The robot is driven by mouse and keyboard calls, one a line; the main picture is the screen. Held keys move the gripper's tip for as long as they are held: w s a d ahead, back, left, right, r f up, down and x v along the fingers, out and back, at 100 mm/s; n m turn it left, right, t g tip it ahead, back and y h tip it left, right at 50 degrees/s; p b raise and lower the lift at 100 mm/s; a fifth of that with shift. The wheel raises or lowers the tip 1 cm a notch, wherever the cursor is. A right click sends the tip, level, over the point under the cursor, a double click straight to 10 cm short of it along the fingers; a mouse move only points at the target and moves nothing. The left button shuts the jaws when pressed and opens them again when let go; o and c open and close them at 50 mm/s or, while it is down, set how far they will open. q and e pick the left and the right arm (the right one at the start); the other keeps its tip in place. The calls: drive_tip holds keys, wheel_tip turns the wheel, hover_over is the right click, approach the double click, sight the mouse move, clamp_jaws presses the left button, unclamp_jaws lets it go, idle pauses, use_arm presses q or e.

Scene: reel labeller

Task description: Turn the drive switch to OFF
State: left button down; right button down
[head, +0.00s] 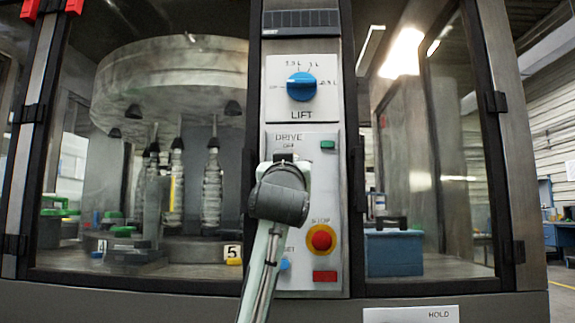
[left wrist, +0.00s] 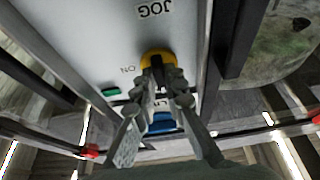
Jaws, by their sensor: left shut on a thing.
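The drive switch (left wrist: 153,57) has a yellow base and a dark handle in the left wrist view, where the panel appears upside down. The words JOG and ON are readable near it. My left gripper (left wrist: 163,84) has its two fingers closed on the handle. In the head view my left gripper (head: 283,164) covers most of the switch, just under the words DRIVE and OFF on the control panel (head: 330,180). The position at which the handle points cannot be told. My right gripper is in neither view.
Above the switch is the blue LIFT dial (head: 301,87), with a green lamp (head: 327,145) below it. The red stop button (head: 320,238) on a yellow ring and a blue button (head: 284,264) lie lower. Dark-framed glass doors flank the panel.

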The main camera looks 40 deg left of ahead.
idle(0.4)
use_arm(q)
drive_tip(key=c, duration=1.6)
unclamp_jaws()
drive_tip(key=v, duration=1.2)
drive_tip(key=shift+f, duration=0.1)
